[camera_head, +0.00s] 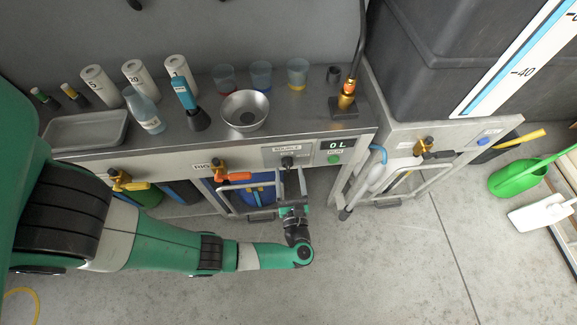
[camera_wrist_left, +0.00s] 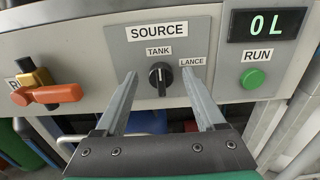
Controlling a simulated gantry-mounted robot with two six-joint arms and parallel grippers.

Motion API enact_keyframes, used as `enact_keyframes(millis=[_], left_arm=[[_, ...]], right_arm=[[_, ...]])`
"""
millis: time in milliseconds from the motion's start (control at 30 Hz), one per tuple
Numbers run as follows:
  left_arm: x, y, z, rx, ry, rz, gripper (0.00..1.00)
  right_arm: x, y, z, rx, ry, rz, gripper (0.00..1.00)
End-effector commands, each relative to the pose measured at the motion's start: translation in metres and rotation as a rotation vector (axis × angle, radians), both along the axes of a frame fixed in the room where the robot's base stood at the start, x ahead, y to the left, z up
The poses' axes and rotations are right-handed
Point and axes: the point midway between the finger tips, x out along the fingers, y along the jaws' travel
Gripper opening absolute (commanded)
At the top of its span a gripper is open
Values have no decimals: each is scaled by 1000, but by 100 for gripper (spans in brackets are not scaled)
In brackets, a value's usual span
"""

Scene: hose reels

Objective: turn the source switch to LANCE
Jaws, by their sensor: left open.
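The source switch (camera_wrist_left: 160,77) is a black knob on a grey plate under the word SOURCE. Its white mark points up to the TANK label (camera_wrist_left: 159,51). The LANCE label (camera_wrist_left: 192,62) is to the upper right of the knob. The switch also shows small on the bench front in the head view (camera_head: 287,161). My left gripper (camera_wrist_left: 159,74) is open, with one finger on either side of the knob and gaps between. In the head view the left gripper (camera_head: 291,178) is just below the switch. My right gripper is not in view.
Right of the switch are a green RUN button (camera_wrist_left: 254,79) and a display (camera_wrist_left: 267,24) reading 0 L. An orange-handled valve (camera_wrist_left: 47,92) is to the left. Bottles, cups and a metal bowl (camera_head: 245,111) stand on the bench top. The floor in front is clear.

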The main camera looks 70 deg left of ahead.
Motion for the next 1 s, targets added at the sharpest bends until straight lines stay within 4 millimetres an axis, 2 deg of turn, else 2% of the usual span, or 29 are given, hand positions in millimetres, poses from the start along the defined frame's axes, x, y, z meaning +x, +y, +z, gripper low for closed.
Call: enact_keyframes(millis=[100, 200, 467, 567, 867, 900, 1000], left_arm=[[4, 19, -1, 1, 0, 4, 72], [6, 27, -1, 0, 0, 2, 72], [7, 29, 0, 1, 1, -1, 72], [7, 29, 0, 1, 1, -1, 57], [7, 28, 0, 1, 0, 0, 3], [7, 28, 0, 1, 0, 0, 0], [7, 28, 0, 1, 1, 0, 0]], right_arm=[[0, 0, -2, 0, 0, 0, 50], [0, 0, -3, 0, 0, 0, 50], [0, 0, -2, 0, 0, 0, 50], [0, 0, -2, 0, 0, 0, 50], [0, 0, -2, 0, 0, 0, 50], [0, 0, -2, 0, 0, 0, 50], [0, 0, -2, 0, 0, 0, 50]])
